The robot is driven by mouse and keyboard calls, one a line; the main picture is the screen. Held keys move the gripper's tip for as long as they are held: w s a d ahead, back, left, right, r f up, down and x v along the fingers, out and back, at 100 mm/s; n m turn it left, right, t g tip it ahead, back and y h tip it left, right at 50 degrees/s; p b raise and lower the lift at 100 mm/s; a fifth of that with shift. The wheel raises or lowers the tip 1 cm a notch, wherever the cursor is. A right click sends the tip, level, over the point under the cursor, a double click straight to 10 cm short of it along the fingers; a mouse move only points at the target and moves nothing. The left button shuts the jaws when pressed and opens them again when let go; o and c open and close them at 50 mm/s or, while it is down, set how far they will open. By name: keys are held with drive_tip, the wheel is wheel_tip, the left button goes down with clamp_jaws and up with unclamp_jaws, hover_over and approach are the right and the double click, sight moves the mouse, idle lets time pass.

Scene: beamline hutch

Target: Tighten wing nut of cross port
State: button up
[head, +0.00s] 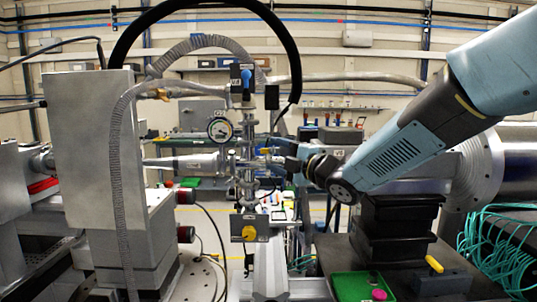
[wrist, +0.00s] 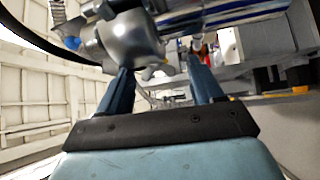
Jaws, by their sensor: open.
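The cross port (head: 246,160) is a slim upright metal fitting with side arms in the middle of the head view. A small yellow part (head: 266,151) shows on its right side; I cannot tell whether it is the wing nut. My gripper (head: 283,162) is just right of the cross, reaching in from the right. In the wrist view the two dark blue fingers of my gripper (wrist: 160,72) stand apart with nothing clearly held between them. A rounded shiny metal body (wrist: 130,40) is just beyond the left fingertip. Contact cannot be told.
A round gauge (head: 220,129) sits left of the cross. A large grey box (head: 105,150) and a ribbed hose (head: 122,190) stand further left. A black hose arches overhead. A green tray (head: 350,287) and teal cables (head: 497,245) are at lower right.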

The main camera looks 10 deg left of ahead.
drive_tip(key=v, duration=1)
drive_tip(key=shift+s+d+f, duration=0.1)
drive_tip(key=shift+s, duration=0.05)
drive_tip(key=shift+c, duration=0.3)
